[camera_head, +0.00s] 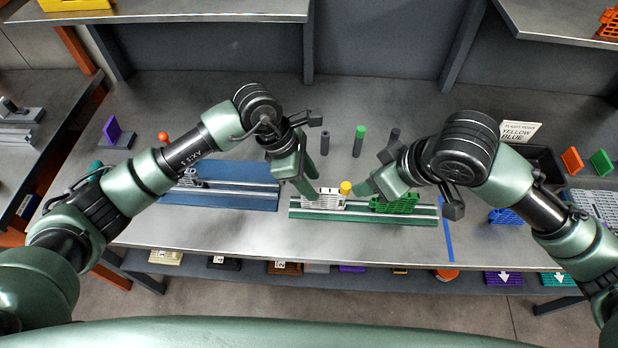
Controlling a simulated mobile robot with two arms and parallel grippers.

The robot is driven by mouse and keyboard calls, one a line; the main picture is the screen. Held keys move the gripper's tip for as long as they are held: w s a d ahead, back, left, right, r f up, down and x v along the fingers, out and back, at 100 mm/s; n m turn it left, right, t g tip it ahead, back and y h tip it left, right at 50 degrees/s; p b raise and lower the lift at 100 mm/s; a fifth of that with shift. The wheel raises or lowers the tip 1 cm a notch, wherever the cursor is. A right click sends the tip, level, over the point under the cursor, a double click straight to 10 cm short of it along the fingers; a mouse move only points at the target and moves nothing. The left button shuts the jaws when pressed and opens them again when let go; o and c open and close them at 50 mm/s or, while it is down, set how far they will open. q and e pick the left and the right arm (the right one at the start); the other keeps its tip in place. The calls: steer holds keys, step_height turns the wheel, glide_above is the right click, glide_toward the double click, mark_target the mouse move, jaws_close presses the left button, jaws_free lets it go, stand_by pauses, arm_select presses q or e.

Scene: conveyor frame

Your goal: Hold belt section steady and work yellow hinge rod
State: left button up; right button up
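A white belt section (326,201) sits on the green rail fixture (310,214) at the middle of the bench, to the left of a green belt section (396,204). The yellow hinge rod (346,187) shows as a short yellow end at the white section's right end. My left gripper (315,190) is at the white section's left end, its two fingers visibly apart; whether they touch the section is unclear. My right gripper (362,188) points left, with its tips just right of the yellow rod. Its finger gap is hidden, and contact with the rod cannot be told.
A blue rail fixture (235,172) lies to the left. A black bin (541,160) and a yellow-blue sign (521,131) are at the right. Blue tape (447,240) crosses the bench; its front strip is clear.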

mark_target(321, 198)
arm_select(q)
steer(key=x, duration=0.7)
steer(key=shift+f, duration=0.25)
jaws_close()
steer(key=c, duration=0.8)
jaws_free()
jaws_close()
